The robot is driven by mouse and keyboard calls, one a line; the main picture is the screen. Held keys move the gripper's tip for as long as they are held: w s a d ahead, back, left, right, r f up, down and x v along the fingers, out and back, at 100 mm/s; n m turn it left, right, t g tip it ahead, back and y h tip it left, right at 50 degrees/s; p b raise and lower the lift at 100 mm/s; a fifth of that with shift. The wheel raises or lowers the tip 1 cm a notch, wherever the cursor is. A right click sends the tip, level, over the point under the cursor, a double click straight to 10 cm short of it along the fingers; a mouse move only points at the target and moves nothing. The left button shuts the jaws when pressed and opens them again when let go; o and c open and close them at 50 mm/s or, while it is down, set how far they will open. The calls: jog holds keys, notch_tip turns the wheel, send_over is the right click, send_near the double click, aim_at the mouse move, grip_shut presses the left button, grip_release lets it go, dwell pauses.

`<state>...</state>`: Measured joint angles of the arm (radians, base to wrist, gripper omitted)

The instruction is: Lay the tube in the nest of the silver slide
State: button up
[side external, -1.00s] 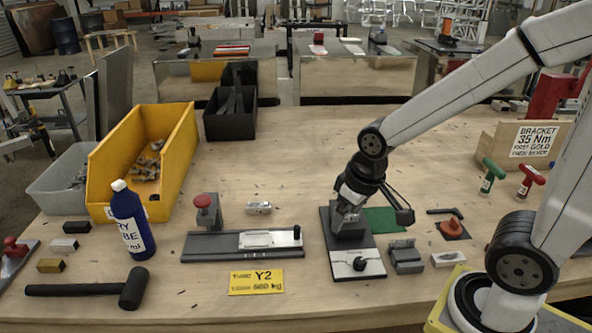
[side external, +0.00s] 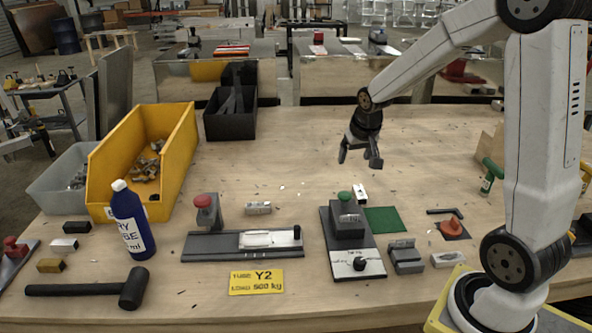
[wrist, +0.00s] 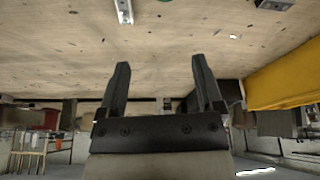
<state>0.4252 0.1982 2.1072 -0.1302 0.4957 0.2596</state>
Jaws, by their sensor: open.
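My gripper (side external: 359,161) is open and empty above the table, behind the green-knobbed fixture; its two spread fingers also show in the wrist view (wrist: 160,64). A dark fixture with a red knob (side external: 203,201) carries a silver slide plate (side external: 284,238) on a long rail. The green-knobbed fixture (side external: 345,196) has a dark block and a pale plate with a black knob (side external: 360,264) at its front. A short silver piece (side external: 258,208) lies behind the red-knobbed fixture. Another small pale piece (side external: 360,191) lies behind the green knob. I cannot tell which piece is the tube.
Grey blocks (side external: 405,257) and a green mat (side external: 386,219) lie right. The table's back middle is clear.

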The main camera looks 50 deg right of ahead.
jog(key=d+m+h, duration=0.1)
jog(key=d+m, duration=0.1)
jog(key=d, duration=0.7)
send_near(360, 191)
jog(key=shift+w+d+f, duration=0.1)
jog(key=shift+w+f, duration=0.05)
jog(key=shift+w, duration=0.1)
jog(key=shift+f, duration=0.55)
jog(key=shift+x, duration=1.35)
jog(key=shift+x, duration=2.6)
jog(key=shift+d, duration=0.1)
grip_shut()
